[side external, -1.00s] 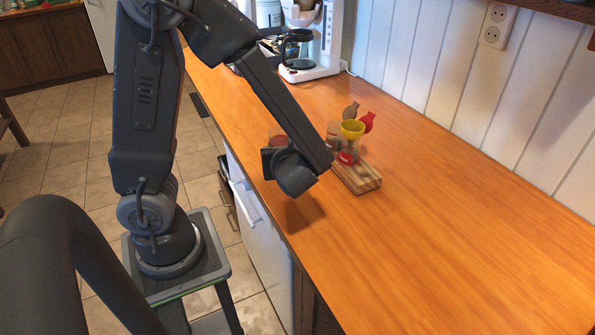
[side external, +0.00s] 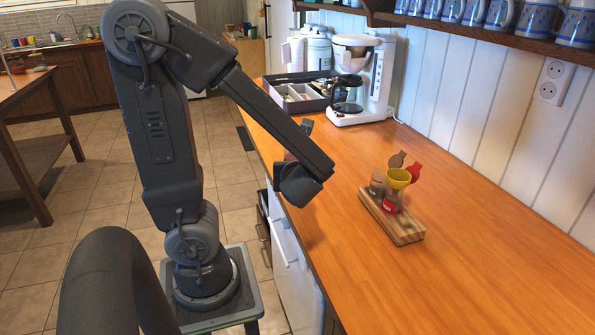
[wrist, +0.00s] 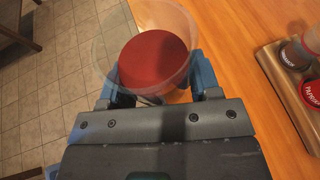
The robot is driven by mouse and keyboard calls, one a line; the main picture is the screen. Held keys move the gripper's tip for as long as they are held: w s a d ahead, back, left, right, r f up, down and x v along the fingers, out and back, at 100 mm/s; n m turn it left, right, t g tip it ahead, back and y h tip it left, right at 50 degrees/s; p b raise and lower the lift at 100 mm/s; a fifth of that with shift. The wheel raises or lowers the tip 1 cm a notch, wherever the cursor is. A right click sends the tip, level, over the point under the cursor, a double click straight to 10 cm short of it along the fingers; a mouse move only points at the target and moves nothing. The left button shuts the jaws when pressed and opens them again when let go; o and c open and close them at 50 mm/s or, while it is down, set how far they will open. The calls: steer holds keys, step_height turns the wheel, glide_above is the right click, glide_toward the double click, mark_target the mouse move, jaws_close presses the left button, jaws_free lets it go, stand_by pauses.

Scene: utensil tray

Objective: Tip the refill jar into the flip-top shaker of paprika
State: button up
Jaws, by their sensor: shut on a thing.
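My gripper (wrist: 153,85) is shut on the clear refill jar (wrist: 108,35), which holds dark red powder (wrist: 153,64). In the side view my gripper (side external: 298,170) is over the counter's near edge, left of the wooden rack and apart from it; the jar is mostly hidden there. The paprika shaker (side external: 391,203) stands in the rack with its red flip lid (side external: 414,171) up. In the wrist view the red PAPRIKA label (wrist: 311,93) shows at the right edge.
The wooden rack (side external: 408,232) also holds a brownish shaker (side external: 377,184) beside the paprika one, with a brown lid (side external: 397,159) raised. A coffee maker (side external: 375,75) and a grey utensil tray (side external: 300,95) stand farther back. The counter (side external: 480,240) right of the rack is clear.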

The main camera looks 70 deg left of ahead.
steer(key=shift+r, duration=0.15)
step_height(320, 180, up, 6)
steer(key=shift+f, duration=0.2)
steer(key=w+d+h, duration=0.1)
steer(key=w+d, duration=0.7)
steer(key=w, duration=0.3)
steer(key=w+d, duration=0.7)
steer(key=w, duration=0.3)
steer(key=shift+g+h, duration=0.3)
steer(key=f, duration=0.5)
steer(key=shift+w+d, duration=0.35)
steer(key=shift+w, duration=0.05)
steer(key=shift+n, duration=0.3)
